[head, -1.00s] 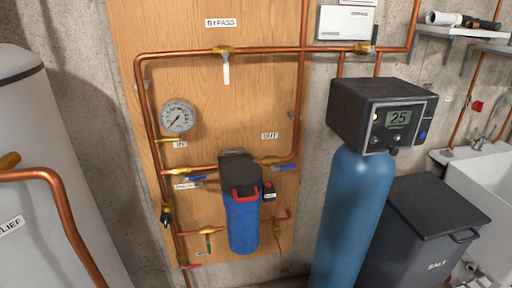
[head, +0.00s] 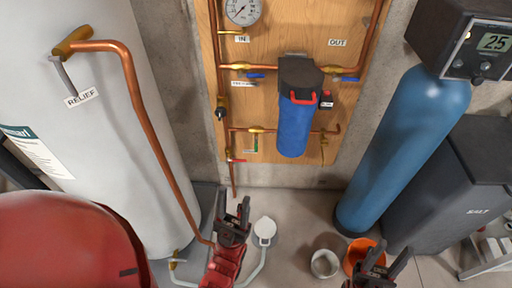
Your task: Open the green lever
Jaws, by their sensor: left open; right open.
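The green lever (head: 256,144) is small and hangs down from a brass valve on the lower copper pipe, left of the blue filter housing (head: 295,125). A small label beside it is too small to read. My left gripper (head: 234,209) is open and empty, below the lever and in front of the floor, apart from the pipes. My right gripper (head: 386,256) is open and empty at the bottom edge, further right, in front of the orange bucket. Neither gripper touches the lever.
A white tank (head: 110,120) with a copper relief pipe (head: 150,135) stands at left. A blue cylinder (head: 405,125) and dark salt bin (head: 455,190) stand at right. A grey bucket (head: 325,263) and orange bucket (head: 352,259) are on the floor. A red lever (head: 235,160) sits near the green one.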

